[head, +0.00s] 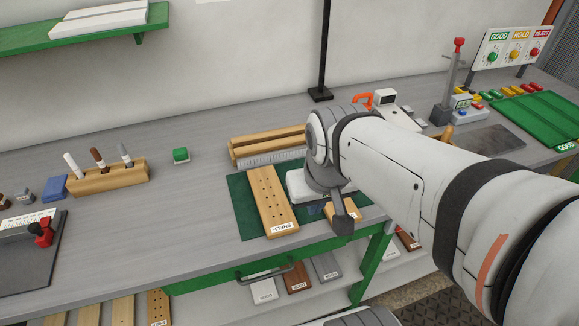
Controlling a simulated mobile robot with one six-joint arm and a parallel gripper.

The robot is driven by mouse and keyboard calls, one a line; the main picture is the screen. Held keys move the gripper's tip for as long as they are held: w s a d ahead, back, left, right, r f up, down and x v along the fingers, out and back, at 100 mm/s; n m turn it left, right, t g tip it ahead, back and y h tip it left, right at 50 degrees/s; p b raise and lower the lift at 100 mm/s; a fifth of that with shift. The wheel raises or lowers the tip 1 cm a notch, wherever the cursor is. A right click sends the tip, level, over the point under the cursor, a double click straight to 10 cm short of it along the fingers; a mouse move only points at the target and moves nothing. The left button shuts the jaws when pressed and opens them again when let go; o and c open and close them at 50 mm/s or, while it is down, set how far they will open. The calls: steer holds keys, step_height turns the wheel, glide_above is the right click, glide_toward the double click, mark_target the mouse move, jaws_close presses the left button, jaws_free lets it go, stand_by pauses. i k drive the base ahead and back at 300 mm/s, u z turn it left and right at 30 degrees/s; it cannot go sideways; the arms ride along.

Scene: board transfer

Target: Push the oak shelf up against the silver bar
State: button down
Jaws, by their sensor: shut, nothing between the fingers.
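The oak shelf (271,204) is a light wooden board with several dark holes and a label at its near end. It lies flat on a dark green mat (241,208), its long side running away from me. The silver bar (271,158) is a ridged grey strip just beyond the shelf's far end, along a wooden block. I cannot tell whether shelf and bar touch. My gripper (343,222) is shut and empty, pointing down to the right of the shelf, apart from it. My arm hides the bar's right end and part of the mat.
Another labelled wooden piece (347,211) lies on the mat, partly behind my gripper. A black post (322,92) stands behind.

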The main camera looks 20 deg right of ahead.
mark_target(277, 219)
steer(key=z, duration=1.1)
steer(key=k, duration=1.25)
steer(key=u, duration=0.6)
